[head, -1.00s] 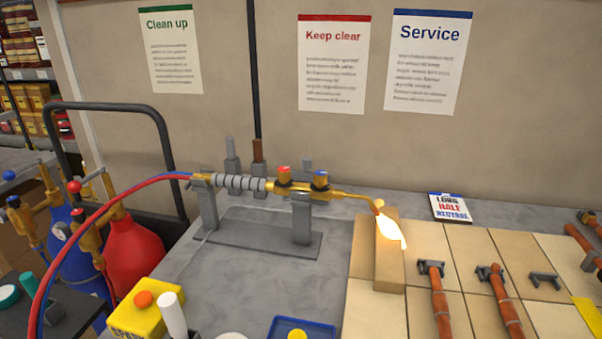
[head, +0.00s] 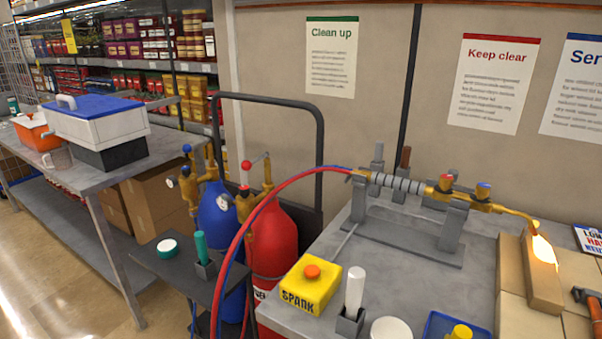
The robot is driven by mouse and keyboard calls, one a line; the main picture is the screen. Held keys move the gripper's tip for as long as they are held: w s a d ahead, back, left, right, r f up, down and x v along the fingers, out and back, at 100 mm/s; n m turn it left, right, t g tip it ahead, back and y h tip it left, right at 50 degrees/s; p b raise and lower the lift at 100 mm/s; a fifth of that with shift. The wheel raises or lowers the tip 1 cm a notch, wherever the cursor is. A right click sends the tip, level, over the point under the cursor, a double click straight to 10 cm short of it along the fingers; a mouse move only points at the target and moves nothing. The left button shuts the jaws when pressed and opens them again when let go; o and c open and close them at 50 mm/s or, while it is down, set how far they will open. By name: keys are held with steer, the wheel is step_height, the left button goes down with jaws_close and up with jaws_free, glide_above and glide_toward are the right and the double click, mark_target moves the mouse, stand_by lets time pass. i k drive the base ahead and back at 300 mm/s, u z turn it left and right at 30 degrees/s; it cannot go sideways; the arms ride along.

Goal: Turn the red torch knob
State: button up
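The brass torch (head: 504,208) lies across a grey stand (head: 452,230) on the workbench, its grey ribbed grip to the left. A bright flame (head: 543,249) burns at the torch tip, against a tan block. Red and blue hoses run from the torch's left end down past the gas cylinders. My gripper is not in view.
A red cylinder (head: 276,240) and a blue cylinder (head: 218,212) stand left of the workbench (head: 385,275) on a dark cart (head: 322,150). A yellow box (head: 310,284), a white cylinder (head: 355,290) and a blue tray (head: 440,327) are near the front. Open floor (head: 45,260) lies left.

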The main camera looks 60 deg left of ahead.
mark_target(446, 181)
steer(key=u, duration=2.5)
